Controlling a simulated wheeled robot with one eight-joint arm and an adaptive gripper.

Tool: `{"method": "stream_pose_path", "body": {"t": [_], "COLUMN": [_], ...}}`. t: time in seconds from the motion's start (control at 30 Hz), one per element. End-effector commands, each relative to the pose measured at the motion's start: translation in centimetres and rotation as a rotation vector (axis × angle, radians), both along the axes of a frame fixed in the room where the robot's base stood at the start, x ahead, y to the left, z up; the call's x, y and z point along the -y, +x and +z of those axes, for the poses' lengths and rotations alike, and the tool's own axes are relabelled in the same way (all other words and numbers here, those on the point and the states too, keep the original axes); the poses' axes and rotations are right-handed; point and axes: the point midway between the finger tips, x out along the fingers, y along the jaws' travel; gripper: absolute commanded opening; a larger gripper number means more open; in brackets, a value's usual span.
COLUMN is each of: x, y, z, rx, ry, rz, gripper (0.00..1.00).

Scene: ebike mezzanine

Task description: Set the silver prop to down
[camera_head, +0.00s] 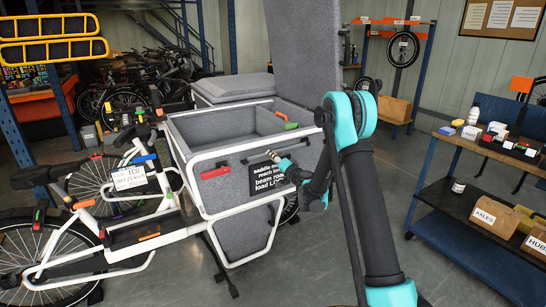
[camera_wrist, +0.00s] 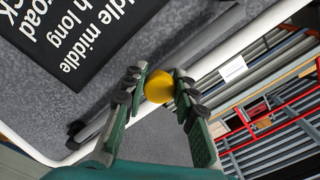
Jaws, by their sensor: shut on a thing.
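My gripper (camera_wrist: 158,88) is shut on a round yellow knob (camera_wrist: 159,87) between its fingertips. In the head view my gripper (camera_head: 274,156) is at the side of the grey cargo box (camera_head: 222,136), by a black sign with white text (camera_head: 266,182). A slim grey bar (camera_wrist: 185,50) runs along the box side close to the fingers; it may be the silver prop, but I cannot tell whether the knob belongs to it. The box's tall grey lid panel (camera_head: 308,45) stands upright. My arm hides part of the box.
The white cargo bike frame (camera_head: 110,262) stretches left. A red handle (camera_head: 215,173) and a green handle (camera_head: 290,126) are on the box. A workbench (camera_head: 452,136) with small items stands right. Racks with metal bars (camera_wrist: 265,110) show in the wrist view. Floor is clear between bike and bench.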

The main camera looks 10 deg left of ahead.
Motion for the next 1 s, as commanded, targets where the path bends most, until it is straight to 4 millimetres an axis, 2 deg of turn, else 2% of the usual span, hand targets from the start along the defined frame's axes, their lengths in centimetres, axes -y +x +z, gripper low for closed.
{"method": "stream_pose_path", "body": {"t": [0.3, 0.33, 0.5, 0.83, 1.0], "x": [0.1, 0.1, 0.1, 0.2, 1.5], "y": [-0.1, -0.1, -0.1, -0.3, -2.0], "z": [-0.2, -0.3, -0.2, -0.2, -0.1], "rx": [0.002, 0.002, 0.002, 0.001, 0.000], "ry": [-0.006, -0.006, -0.005, -0.003, -0.003], "rz": [0.000, 0.000, 0.000, -0.001, -0.001], "gripper": [0.00, 0.28, 0.47, 0.47, 0.47]}}
